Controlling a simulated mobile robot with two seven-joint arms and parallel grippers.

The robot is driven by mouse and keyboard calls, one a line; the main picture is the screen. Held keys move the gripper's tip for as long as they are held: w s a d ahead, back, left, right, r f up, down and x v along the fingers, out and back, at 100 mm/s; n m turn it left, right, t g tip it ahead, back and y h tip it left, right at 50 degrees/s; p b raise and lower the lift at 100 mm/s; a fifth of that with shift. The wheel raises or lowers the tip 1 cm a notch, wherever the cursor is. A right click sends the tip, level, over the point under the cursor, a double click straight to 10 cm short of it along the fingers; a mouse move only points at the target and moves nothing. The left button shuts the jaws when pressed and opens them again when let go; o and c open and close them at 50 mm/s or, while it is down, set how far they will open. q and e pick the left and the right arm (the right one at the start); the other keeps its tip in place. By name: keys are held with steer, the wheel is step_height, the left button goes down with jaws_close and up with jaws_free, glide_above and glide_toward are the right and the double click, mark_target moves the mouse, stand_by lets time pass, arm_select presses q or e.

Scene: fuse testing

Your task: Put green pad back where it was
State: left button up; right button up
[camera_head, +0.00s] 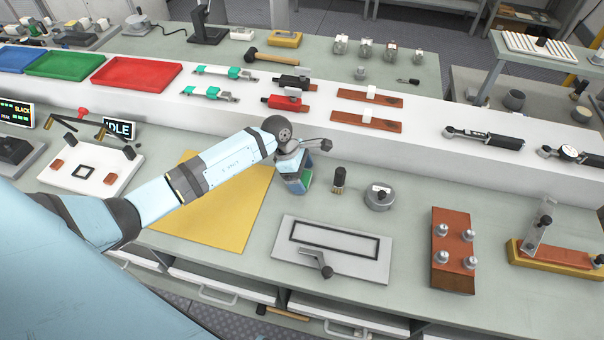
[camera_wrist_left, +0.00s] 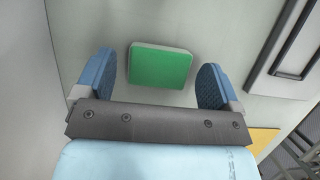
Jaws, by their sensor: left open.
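The green pad (camera_wrist_left: 160,66) lies on the pale bench top in the left wrist view, a green block with a whitish edge. A sliver of its green (camera_head: 308,181) shows beside the gripper in the head view; the rest is hidden. My left gripper (camera_head: 297,184) points down at the bench, right of the yellow mat. In the left wrist view its blue fingers (camera_wrist_left: 154,82) are open, one on each side of the pad, with a gap on both sides. I cannot tell whether the fingertips touch the bench. My right gripper is not in view.
A yellow mat (camera_head: 225,215) lies under my left forearm. A dark brass cylinder (camera_head: 339,180) and a grey round weight (camera_head: 379,197) stand right of the gripper. A framed grey plate (camera_head: 335,264) lies in front. A white raised shelf (camera_head: 420,150) runs behind.

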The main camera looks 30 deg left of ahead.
arm_select(q)
steer(key=b+v, duration=0.1)
steer(key=v, duration=1)
steer(key=shift+a+r, duration=0.2)
steer(key=shift+r, duration=0.2)
